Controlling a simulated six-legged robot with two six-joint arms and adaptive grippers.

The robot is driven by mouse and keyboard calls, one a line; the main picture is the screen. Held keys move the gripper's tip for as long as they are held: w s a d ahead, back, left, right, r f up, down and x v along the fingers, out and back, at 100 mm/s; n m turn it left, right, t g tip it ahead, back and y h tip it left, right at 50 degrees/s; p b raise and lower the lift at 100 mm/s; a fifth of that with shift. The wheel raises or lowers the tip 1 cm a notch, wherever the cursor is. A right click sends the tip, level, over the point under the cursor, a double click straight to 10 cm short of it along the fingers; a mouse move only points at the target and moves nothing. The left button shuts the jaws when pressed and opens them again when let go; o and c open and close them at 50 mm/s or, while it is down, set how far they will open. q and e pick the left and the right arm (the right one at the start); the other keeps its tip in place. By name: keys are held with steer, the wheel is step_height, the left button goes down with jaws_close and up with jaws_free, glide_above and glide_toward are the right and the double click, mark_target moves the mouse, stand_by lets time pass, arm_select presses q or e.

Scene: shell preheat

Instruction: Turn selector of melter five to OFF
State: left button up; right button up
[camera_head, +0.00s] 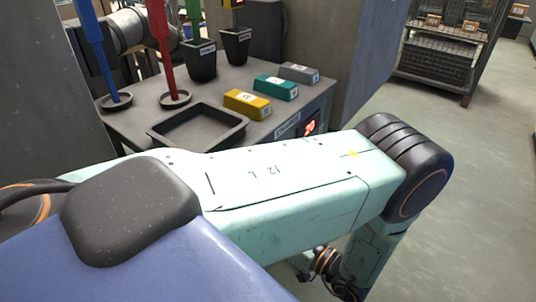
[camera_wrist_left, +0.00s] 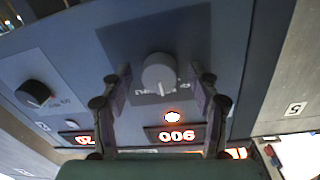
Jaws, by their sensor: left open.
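In the left wrist view a round light grey knob (camera_wrist_left: 158,72) with a pointer mark sits on a blue-grey panel (camera_wrist_left: 90,50). Lettering beside it is partly hidden and unreadable to me. My left gripper (camera_wrist_left: 160,92) is open, with one finger on each side of this knob; gaps show between fingers and knob. Below the knob are a small lit lamp (camera_wrist_left: 172,117) and a lit display (camera_wrist_left: 176,135) that seems to read 006. A plate marked 5 (camera_wrist_left: 294,109) is on a grey surface at the right. In the head view my left arm hides the panel.
A black knob (camera_wrist_left: 33,93) and another lit display (camera_wrist_left: 77,138) are at the left. In the head view a dark table (camera_head: 125,127) bears a tray (camera_head: 157,140), yellow (camera_head: 247,104), teal (camera_head: 275,87) and grey (camera_head: 299,73) blocks, and dark cups.

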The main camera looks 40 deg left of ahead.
arm_select(q)
steer(key=shift+a, duration=0.15)
steer(key=shift+c, duration=0.4)
steer(key=shift+c, duration=0.7)
steer(key=c, duration=1)
steer(key=shift+o, duration=0.2)
steer(key=shift+n, duration=0.3)
steer(key=n+p, duration=0.2)
steer(key=n, duration=0.6)
steer(key=shift+w+y, duration=0.1)
steer(key=shift+y, duration=0.2)
steer(key=shift+n, duration=0.5)
